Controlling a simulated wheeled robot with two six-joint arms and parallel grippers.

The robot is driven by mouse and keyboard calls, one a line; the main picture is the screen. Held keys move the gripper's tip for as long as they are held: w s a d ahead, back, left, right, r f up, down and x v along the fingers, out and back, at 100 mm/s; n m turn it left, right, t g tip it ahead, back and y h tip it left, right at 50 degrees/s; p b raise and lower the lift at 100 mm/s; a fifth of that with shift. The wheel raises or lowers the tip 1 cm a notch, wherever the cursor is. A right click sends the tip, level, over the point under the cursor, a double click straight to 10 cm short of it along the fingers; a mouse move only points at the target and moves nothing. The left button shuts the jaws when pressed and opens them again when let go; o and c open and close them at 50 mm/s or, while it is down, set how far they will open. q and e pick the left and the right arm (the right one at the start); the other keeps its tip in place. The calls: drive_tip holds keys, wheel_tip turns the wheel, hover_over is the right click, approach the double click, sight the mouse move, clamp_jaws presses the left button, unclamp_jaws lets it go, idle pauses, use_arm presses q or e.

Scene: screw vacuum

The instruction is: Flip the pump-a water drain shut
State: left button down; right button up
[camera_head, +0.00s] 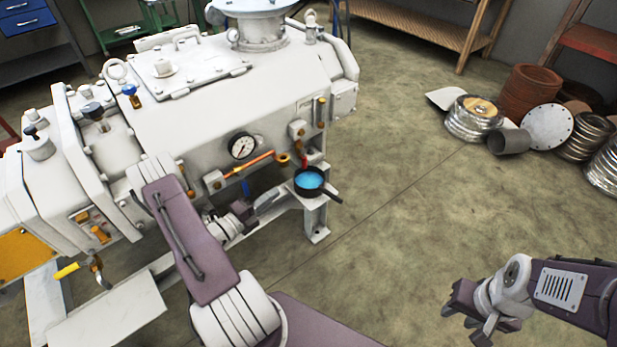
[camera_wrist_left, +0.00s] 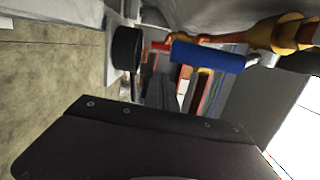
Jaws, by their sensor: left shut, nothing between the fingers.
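The white pump (camera_head: 210,85) fills the left of the head view. A blue valve handle (camera_head: 245,187) hangs below its gauge, close to my left gripper (camera_head: 250,210). In the left wrist view the blue handle (camera_wrist_left: 208,56) lies lengthwise across the picture beside a brass valve (camera_wrist_left: 278,33). My left gripper is shut and empty, and its dark body (camera_wrist_left: 150,140) fills the lower wrist view. Any contact with the handle is hidden. A red handle (camera_head: 304,160) is above a black pan (camera_head: 309,183) of blue liquid. My right gripper (camera_head: 472,318) is empty, fingers apart, far from the pump.
A copper pipe (camera_head: 250,164) runs below the gauge (camera_head: 242,146). A yellow-handled valve (camera_head: 67,271) is at the lower left. The pan sits on a support bracket (camera_head: 317,225) next to the pump. Open floor (camera_head: 420,190) lies to the right, with metal parts (camera_head: 473,119) at the far right.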

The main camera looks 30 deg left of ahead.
sight(303, 164)
use_arm(q)
drive_tip(key=shift+s+a+f+n+y, duration=0.15)
drive_tip(key=shift+a+f+n+y, duration=0.15)
drive_tip(key=shift+a+n+y, duration=0.45)
drive_tip(key=b+x, duration=0.4)
drive_tip(key=x, duration=0.9)
drive_tip(key=shift+r+b, duration=0.1)
drive_tip(key=shift+b, duration=0.3)
drive_tip(key=shift+w+r, duration=0.15)
drive_tip(key=shift+w, duration=0.4)
